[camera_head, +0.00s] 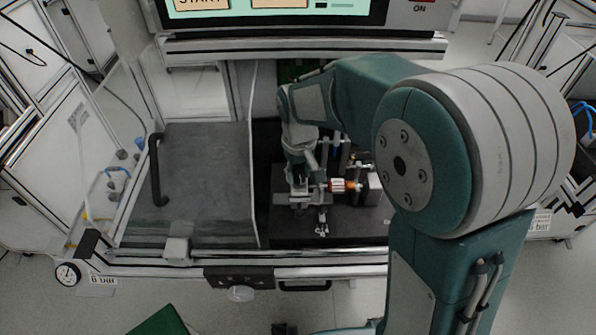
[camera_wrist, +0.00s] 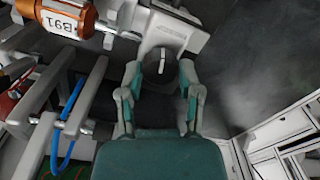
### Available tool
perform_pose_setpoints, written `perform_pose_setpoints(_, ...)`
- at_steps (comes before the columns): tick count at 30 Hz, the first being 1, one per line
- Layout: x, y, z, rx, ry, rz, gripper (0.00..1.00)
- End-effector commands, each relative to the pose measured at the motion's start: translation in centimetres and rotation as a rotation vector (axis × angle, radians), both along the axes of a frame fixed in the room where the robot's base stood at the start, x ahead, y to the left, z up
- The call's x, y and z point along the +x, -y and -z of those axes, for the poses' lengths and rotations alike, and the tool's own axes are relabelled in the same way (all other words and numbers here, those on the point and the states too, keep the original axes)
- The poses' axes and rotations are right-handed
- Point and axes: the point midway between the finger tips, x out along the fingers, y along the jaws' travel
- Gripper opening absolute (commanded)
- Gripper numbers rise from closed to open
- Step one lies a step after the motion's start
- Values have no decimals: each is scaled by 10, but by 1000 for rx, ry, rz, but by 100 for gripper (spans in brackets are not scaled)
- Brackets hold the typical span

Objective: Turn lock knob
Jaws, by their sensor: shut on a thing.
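The lock knob (camera_wrist: 161,64) is dark and round with a pale bar across it. It sits against a grey metal block (camera_wrist: 172,32) in the wrist view. My gripper (camera_wrist: 160,76) is shut on the knob, with one finger on each side of it. In the head view my gripper (camera_head: 299,190) points down at the fixture on the dark plate (camera_head: 285,232). The knob cannot be made out there, behind my gripper and wrist.
An orange cylinder (camera_wrist: 72,17) labelled B91 lies left of the knob, close to my gripper; it shows in the head view too (camera_head: 340,185). Rods and a blue cable (camera_wrist: 68,120) stand at the left. A clear panel (camera_head: 253,170) and a grey surface (camera_head: 205,165) lie left of the fixture.

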Motion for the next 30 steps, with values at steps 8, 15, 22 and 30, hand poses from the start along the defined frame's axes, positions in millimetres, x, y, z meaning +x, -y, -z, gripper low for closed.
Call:
perform_pose_setpoints(8,-4,2,3,-3,-15,-245,0)
perform_pose_setpoints(15,-4,1,3,-2,-15,-409,0)
perform_pose_setpoints(22,-3,1,4,-2,-16,-501,0)
perform_pose_setpoints(30,-3,0,4,-1,-15,-537,0)
